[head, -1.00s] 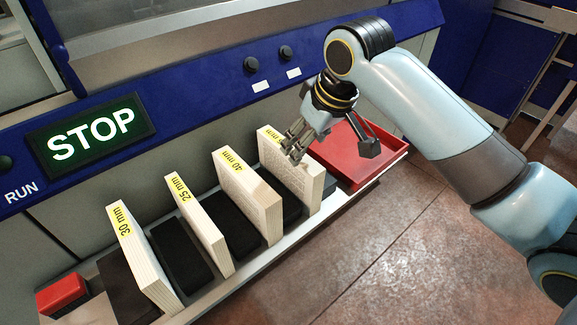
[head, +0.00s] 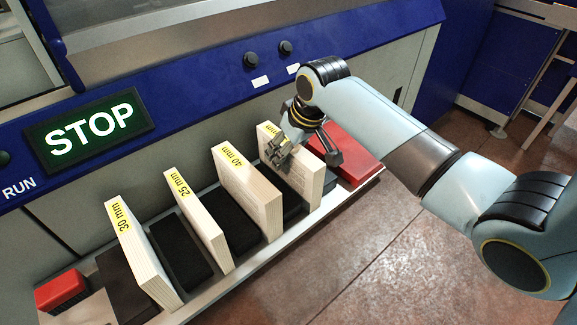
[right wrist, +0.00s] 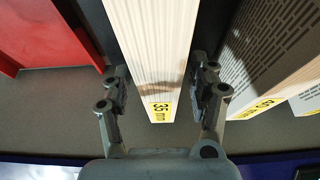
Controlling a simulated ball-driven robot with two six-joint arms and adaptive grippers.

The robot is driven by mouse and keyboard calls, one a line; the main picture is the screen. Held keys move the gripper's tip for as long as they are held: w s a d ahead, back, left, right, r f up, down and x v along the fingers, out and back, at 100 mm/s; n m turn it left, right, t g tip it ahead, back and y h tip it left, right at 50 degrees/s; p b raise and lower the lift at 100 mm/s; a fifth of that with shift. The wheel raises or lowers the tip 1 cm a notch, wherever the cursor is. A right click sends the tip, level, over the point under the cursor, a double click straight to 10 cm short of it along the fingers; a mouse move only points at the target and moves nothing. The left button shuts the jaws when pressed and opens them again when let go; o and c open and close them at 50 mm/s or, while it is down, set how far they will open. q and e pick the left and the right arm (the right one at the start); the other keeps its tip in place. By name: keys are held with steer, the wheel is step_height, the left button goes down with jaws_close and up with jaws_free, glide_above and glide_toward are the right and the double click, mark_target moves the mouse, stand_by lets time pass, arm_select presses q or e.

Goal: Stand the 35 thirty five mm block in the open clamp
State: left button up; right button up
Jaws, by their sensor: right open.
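The 35 mm block (right wrist: 150,60) is a pale, ribbed block with a yellow label, standing upright in the right wrist view. In the head view the same block (head: 310,178) is the rightmost of a row, with its label partly behind my gripper. My right gripper (head: 277,152) is at its upper edge. In the right wrist view its open fingers (right wrist: 160,85) are on either side of the block, the right one close to its face. I cannot tell whether they touch. Which clamp is open is unclear; a gap (head: 88,308) shows at the row's left end. My left gripper is not in view.
Blocks marked 30 mm (head: 145,255), 25 mm (head: 198,220) and 40 mm (head: 248,193) stand between black clamp pieces (head: 180,252). The floor in front is clear.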

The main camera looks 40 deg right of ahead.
jaws_close()
stand_by(0.4)
steer(key=shift+r, duration=0.15)
